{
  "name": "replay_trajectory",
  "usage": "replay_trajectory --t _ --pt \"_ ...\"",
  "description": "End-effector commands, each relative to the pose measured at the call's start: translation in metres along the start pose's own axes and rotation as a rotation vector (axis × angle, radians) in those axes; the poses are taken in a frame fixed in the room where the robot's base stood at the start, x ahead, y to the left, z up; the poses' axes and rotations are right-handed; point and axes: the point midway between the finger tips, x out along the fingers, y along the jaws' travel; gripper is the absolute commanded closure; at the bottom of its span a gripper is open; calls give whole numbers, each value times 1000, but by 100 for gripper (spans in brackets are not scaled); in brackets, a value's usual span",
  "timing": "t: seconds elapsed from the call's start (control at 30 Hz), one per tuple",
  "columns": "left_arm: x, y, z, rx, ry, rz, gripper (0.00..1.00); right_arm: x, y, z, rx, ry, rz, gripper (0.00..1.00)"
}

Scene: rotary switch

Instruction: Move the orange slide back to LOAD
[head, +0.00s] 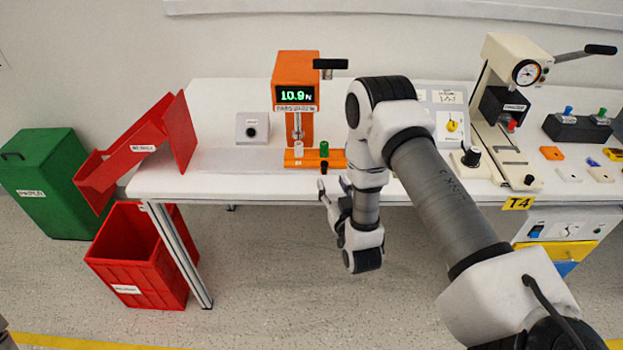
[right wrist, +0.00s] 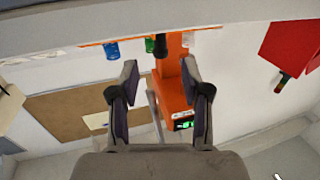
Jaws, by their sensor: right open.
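An orange press tester (head: 296,68) with a lit display reading about 10.9 stands on the white bench. The orange slide (head: 292,160) lies low at its foot, near the bench's front edge, with a green-topped piece (head: 324,148) on it and a black knob (head: 323,168) at its front. My right gripper (head: 334,190) is open and empty, in front of the bench edge and apart from the knob. In the right wrist view, the black knob (right wrist: 160,45) shows beyond the gap between the open fingers (right wrist: 160,78). LOAD marking is not readable. My left gripper is out of view.
A grey button box (head: 252,128) stands left of the tester. A red chute (head: 133,152), red crate (head: 137,257) and green bin (head: 44,183) are at the left. A cream lever press (head: 509,95) stands at the right. My right arm hides part of the bench.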

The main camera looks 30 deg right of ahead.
Motion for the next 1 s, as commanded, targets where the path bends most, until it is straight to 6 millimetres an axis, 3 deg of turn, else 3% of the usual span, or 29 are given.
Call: replay_trajectory --t 0.17,0.5,0.77,0.83,0.9,0.93,1.0 --pt "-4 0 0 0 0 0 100 17 2 -5 1 18 4 53" --pt "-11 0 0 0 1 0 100 74 1 -4 0 12 3 53" --pt "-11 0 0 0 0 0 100 79 1 -2 0 10 3 53" --pt "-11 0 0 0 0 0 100 79 1 -2 0 10 3 70" --pt "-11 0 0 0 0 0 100 79 1 -2 0 10 3 95" --pt "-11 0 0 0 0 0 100 79 1 -2 0 10 3 100" --pt "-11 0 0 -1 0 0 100 79 1 -3 0 10 3 100"
